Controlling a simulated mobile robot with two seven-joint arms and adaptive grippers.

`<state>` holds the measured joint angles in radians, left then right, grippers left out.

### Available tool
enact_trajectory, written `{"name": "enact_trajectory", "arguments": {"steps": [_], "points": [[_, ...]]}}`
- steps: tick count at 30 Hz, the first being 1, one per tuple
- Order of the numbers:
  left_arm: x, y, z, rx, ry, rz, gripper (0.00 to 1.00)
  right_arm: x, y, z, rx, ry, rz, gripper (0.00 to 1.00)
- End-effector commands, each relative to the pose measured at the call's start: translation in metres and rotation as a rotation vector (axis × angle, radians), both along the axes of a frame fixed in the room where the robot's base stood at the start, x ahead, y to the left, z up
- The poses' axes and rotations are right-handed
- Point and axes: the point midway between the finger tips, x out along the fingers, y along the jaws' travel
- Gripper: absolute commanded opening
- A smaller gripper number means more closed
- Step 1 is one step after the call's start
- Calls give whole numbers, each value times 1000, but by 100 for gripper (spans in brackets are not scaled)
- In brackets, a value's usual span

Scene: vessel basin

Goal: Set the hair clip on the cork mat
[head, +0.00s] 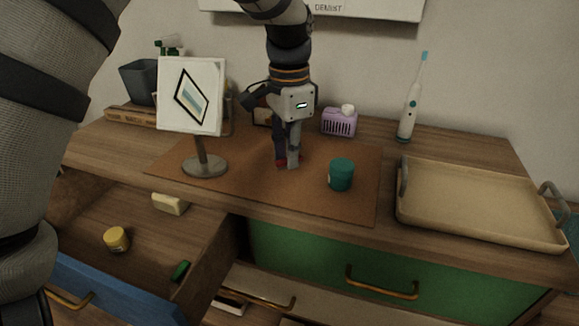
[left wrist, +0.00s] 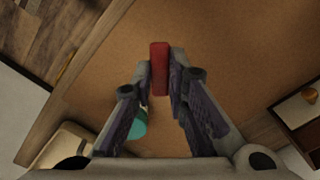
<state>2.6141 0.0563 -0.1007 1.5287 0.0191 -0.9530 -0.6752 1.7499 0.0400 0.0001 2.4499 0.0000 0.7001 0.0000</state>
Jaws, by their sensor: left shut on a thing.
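The hair clip is a small red piece, barely visible between the fingertips in the head view (head: 281,162). It shows clearly in the left wrist view (left wrist: 159,66). My left gripper (head: 288,161) points down and is shut on it, with one finger on each side. The brown cork mat (head: 240,180) lies on the wooden counter beneath the gripper. The clip is over the mat, at or very near its surface; I cannot tell whether it touches. My right gripper is not in view.
A teal jar (head: 341,175) stands on the mat right of the gripper. A sign on a stand (head: 204,166) stands at the mat's left. A beige tray (head: 480,205) is at the right. A purple basket (head: 339,124) is behind. An open drawer (head: 140,240) is at the lower left.

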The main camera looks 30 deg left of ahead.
Motion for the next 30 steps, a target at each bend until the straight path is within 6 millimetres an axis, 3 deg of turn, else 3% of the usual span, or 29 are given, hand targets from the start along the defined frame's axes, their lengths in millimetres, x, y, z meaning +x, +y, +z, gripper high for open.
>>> {"name": "enact_trajectory", "arguments": {"steps": [4,8,11,20,21,24,30], "points": [[13,9,-28,0,15,2,4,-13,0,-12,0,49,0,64],[12,8,-54,0,14,0,4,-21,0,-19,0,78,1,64],[13,8,-51,0,2,0,0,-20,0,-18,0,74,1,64],[13,8,-54,0,1,0,0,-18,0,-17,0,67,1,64],[13,8,-54,0,0,0,16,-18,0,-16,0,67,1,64],[13,8,-54,0,0,0,34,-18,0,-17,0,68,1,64],[13,8,-54,0,0,0,34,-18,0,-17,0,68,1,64]]}}
